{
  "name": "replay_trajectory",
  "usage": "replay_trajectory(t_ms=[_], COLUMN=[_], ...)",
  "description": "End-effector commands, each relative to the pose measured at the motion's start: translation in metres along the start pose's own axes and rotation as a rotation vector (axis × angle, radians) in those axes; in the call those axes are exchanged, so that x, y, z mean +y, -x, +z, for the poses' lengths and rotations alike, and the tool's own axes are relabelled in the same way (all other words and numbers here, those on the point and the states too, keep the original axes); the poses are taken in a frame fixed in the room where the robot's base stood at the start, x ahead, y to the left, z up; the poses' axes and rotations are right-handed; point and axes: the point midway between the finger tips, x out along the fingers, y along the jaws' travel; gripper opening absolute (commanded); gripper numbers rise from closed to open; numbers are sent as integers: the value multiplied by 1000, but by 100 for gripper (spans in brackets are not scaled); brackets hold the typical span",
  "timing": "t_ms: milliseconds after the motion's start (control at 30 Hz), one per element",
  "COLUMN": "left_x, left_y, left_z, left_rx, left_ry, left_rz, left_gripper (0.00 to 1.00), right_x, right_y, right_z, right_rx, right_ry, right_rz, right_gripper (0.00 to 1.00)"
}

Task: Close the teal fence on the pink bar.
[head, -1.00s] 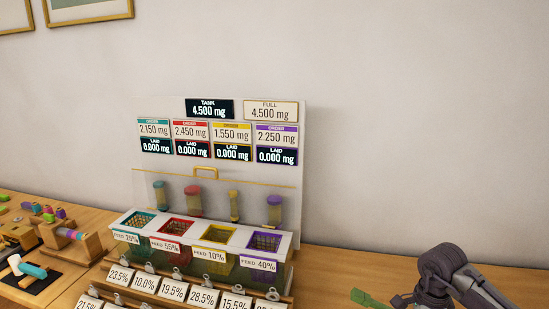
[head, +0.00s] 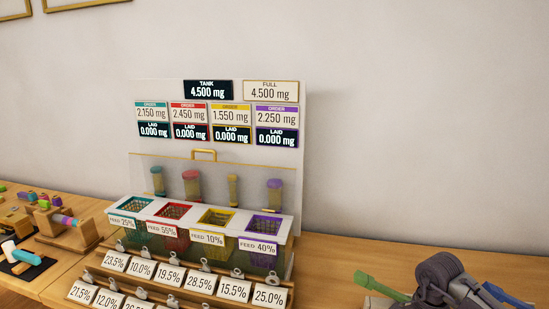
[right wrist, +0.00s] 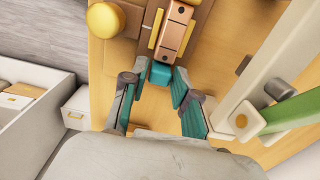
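In the right wrist view a coppery pink bar (right wrist: 176,32) with dark screw-like dots lies between thin yellow strips. A teal block (right wrist: 161,75), seemingly the fence, sits at its near end. I cannot tell whether it touches the bar. My right gripper (right wrist: 154,88) is open, its teal-padded fingers apart on either side of the near side of the teal block. No clear grip on it shows. In the head view, part of my right arm (head: 445,280) shows at the lower right; the bar and fence are not visible there. My left gripper is in neither view.
A green handle (head: 382,287) lies beside my right arm; a green bar (right wrist: 292,111) and pale frame flank the gripper at right. A yellow knob (right wrist: 105,20) stands at upper left. The feed station (head: 283,240) with labelled cards stands left of centre in the head view.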

Motion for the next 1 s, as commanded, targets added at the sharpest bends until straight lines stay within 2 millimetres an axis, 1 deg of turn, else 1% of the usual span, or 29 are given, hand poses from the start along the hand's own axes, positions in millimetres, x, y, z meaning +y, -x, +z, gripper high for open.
replay_trajectory(t_ms=[133,167,300,333,1000], left_x=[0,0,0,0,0], left_y=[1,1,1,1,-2], left_z=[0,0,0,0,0], left_rx=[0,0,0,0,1], left_ry=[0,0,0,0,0], left_rz=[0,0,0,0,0], left_gripper=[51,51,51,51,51], right_x=[0,0,0,0,0], right_y=[1,1,1,1,1], right_z=[0,0,0,0,7], right_rx=[0,0,0,0,-5], right_ry=[0,-1,0,0,2], right_rz=[0,0,0,0,0], right_gripper=[29,26,2,0,0])
